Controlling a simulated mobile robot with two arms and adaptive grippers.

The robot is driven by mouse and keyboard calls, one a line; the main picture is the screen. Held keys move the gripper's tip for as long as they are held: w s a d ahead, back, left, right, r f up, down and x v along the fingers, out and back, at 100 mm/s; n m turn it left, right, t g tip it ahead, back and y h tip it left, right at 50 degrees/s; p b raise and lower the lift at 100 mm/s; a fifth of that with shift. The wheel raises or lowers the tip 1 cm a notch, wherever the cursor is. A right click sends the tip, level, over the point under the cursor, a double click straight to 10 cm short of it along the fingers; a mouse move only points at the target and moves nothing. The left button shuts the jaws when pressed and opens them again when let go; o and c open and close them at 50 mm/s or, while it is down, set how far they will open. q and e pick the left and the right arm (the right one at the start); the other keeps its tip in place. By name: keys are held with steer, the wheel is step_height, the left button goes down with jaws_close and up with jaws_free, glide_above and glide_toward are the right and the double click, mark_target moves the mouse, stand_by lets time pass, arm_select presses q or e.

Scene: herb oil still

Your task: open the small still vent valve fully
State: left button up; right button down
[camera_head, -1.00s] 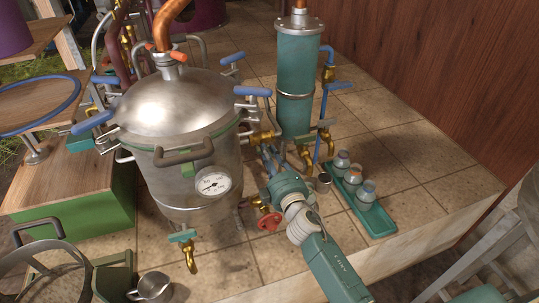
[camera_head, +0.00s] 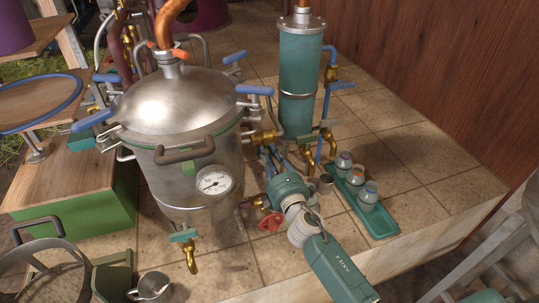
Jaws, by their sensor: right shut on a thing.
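The still is a steel pot (camera_head: 182,105) with a domed lid and a dial gauge (camera_head: 214,181) on its front. A brass valve fitting (camera_head: 264,137) sticks out of its right side. My right gripper (camera_head: 271,153) reaches in from the lower right. Its fingers are at the underside of this fitting and closed on a small part there, apparently the vent valve's handle. The fingers hide that handle, so its angle cannot be told. My left gripper is out of view.
A red handwheel (camera_head: 270,221) sits just below my right wrist. A teal column (camera_head: 298,75) with a brass tap (camera_head: 328,139) stands behind. A green tray (camera_head: 383,228) with several small bottles lies close to the right. Blue clamp handles (camera_head: 254,90) jut from the pot's rim.

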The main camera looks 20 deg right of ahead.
steer(key=shift+f, duration=0.1)
steer(key=c, duration=1.6)
jaws_free()
steer(key=shift+s, duration=0.1)
steer(key=s, duration=1.2)
steer(key=shift+d, duration=0.15)
